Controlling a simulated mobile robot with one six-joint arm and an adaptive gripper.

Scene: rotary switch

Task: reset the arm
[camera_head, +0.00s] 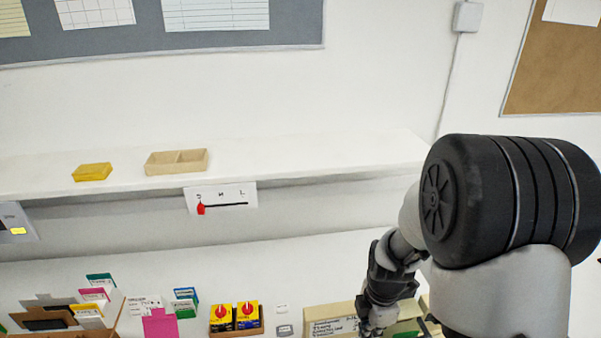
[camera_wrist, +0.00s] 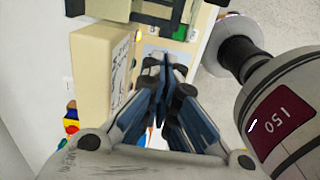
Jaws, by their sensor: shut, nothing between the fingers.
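My gripper (camera_head: 372,318) hangs at the lower right of the head view, below my bent arm, in front of a beige box. In the wrist view my gripper (camera_wrist: 166,75) has its fingers together with nothing between them. Two yellow and black boxes with red rotary knobs, a left one (camera_head: 221,317) and a right one (camera_head: 247,315), stand in a small tray at the bottom centre, left of the gripper and apart from it. The lower part of the gripper is cut off by the head view's edge.
A white shelf (camera_head: 330,160) holds a yellow box (camera_head: 92,172) and a wooden tray (camera_head: 177,162). A card with a red slider (camera_head: 201,209) hangs on its edge. A beige box (camera_head: 334,320) is close beside the gripper. Card holders (camera_head: 95,300) stand lower left.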

